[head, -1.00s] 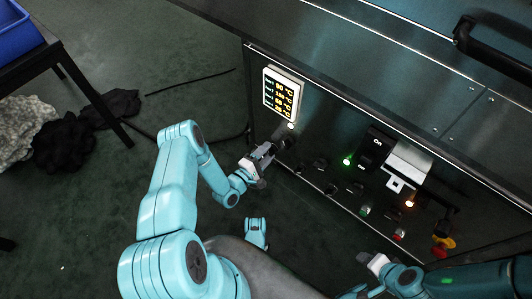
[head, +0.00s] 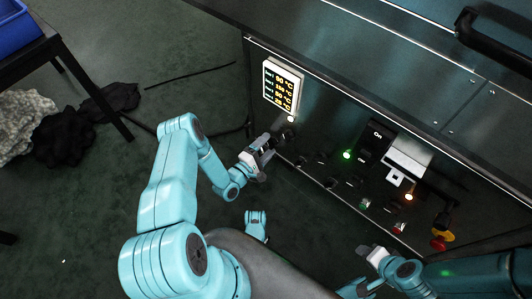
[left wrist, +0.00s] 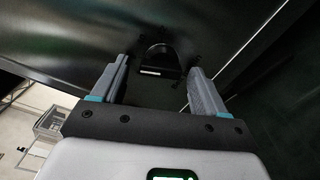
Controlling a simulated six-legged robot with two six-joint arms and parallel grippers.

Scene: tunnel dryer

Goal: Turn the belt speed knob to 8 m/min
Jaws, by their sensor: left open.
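A black knob (left wrist: 160,62) with a white mark sits on the dark panel, ahead of my left gripper and between its fingers in the left wrist view. My left gripper (left wrist: 160,85) is open, and its fingers look short of the knob, with nothing between them. In the head view my left gripper (head: 266,146) is at the left end of the control panel, below the temperature display (head: 282,88). The knob's label and scale cannot be read. My right gripper (head: 368,252) is low in front of the panel, away from the knob; its jaws are too small to judge.
Several more dark knobs (head: 331,182) line the panel to the right. Beyond them are an On/Off switch (head: 374,142), lit lamps, green and red buttons (head: 399,228) and a red-yellow emergency stop (head: 440,241).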

